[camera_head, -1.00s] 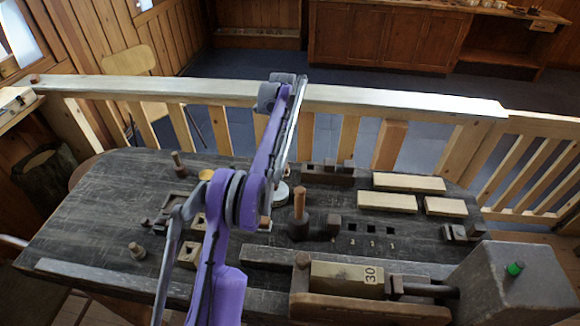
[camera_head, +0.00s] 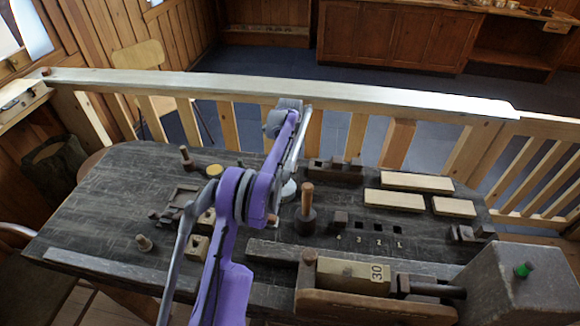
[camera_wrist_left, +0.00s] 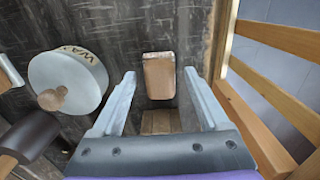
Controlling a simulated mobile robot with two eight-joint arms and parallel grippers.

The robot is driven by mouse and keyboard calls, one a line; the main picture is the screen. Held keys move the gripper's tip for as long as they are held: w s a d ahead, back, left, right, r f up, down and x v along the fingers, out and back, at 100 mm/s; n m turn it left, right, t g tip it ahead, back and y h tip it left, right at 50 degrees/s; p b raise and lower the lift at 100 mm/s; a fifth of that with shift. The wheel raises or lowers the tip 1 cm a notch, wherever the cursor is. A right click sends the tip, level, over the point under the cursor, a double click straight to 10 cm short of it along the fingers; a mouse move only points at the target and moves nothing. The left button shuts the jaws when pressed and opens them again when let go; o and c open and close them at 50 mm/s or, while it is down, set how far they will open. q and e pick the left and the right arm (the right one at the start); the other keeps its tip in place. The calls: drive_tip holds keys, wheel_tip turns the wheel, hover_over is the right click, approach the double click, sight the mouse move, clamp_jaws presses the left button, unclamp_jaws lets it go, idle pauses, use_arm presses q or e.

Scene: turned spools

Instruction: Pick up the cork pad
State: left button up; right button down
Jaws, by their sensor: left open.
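A small tan-brown block, which looks like the cork pad (camera_wrist_left: 158,82), lies on the dark worktop in the left wrist view. My left gripper (camera_wrist_left: 160,73) is open, with one finger on each side of the pad and a gap at both sides. The fingers do not appear to touch it. In the head view my purple left arm reaches across the table, and the pad and fingertips are hidden behind it. My right gripper is not in view.
A round tin (camera_wrist_left: 68,80) and a dark mallet (camera_wrist_left: 28,138) are left of the fingers. Another wooden piece (camera_wrist_left: 160,122) lies just below the pad. The wooden railing (camera_wrist_left: 275,100) runs close on the right. Pale wooden blocks (camera_head: 417,182) lie on the table.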

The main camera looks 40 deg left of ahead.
use_arm(q)
clamp_jaws()
wheel_tip(320, 180, up, 10)
drive_tip(key=shift+r+p, duration=0.1)
drive_tip(key=shift+p, duration=0.2)
drive_tip(key=c, duration=0.5)
unclamp_jaws()
drive_tip(key=c, duration=0.7)
drive_tip(key=shift+s, duration=0.1)
